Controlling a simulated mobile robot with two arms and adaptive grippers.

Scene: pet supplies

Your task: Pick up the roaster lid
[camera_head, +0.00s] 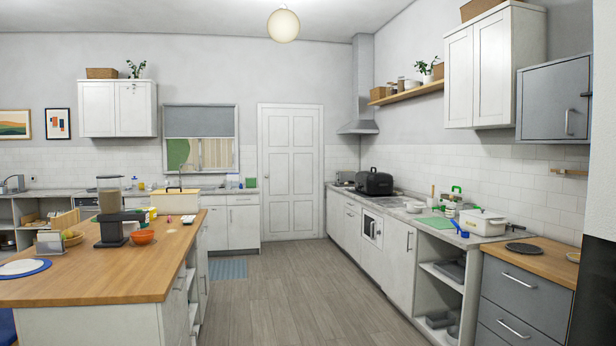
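A black roaster (374,189) stands on the far part of the right counter, beside the range hood's wall. Its dark domed lid (374,175) appears to sit on top of it. It is small and far off, so the seam between lid and body is hard to make out. Neither of my grippers is in view.
A wood-topped island (120,270) fills the left, with a coffee grinder (110,215) and an orange bowl (142,237) on it. The right counter holds a white container (483,223) and a green board (437,223). The wooden floor (290,290) between is clear.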

